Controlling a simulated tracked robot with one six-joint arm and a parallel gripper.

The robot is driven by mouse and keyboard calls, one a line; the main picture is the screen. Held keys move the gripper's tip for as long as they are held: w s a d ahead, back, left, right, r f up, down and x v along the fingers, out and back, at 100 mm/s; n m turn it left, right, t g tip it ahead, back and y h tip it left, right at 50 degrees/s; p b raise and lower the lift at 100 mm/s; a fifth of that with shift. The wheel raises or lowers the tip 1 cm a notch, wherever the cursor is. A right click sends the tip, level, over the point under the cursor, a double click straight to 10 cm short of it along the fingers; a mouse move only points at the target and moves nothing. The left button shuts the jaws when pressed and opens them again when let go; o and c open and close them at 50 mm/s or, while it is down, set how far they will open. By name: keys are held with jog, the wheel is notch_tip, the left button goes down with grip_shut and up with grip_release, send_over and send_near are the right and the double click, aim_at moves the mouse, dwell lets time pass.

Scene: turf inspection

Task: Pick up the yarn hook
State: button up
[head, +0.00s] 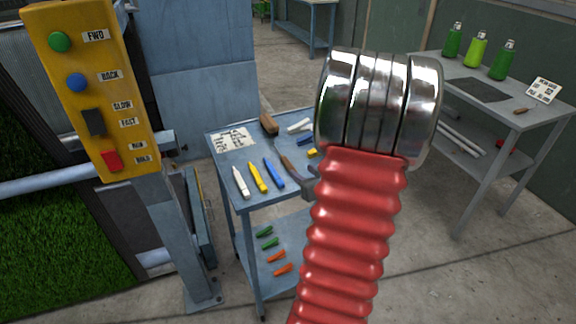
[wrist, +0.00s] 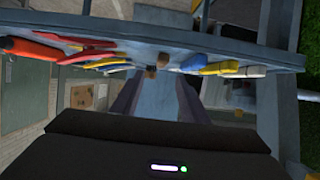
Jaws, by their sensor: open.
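In the wrist view two brown ends (wrist: 151,72) show at the cart's edge, beyond and between my fingers. My gripper (wrist: 157,84) is open, with nothing seen between its fingers. In the head view part of it (head: 301,184) shows over the cart, mostly hidden behind my red arm sleeve.
White, yellow and blue markers (head: 257,177) lie at the cart's front left, beside a paper card (head: 233,139). Red-handled pliers (wrist: 75,45) are at left in the wrist view. A yellow control post (head: 90,90) stands left; a grey bench (head: 520,115) stands right.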

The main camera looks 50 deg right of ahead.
aim_at(289, 163)
jog(key=x, duration=0.5)
jog(key=shift+x, duration=2.5)
jog(key=shift+w+a+r, duration=0.1)
jog(key=shift+c, duration=0.6)
grip_shut()
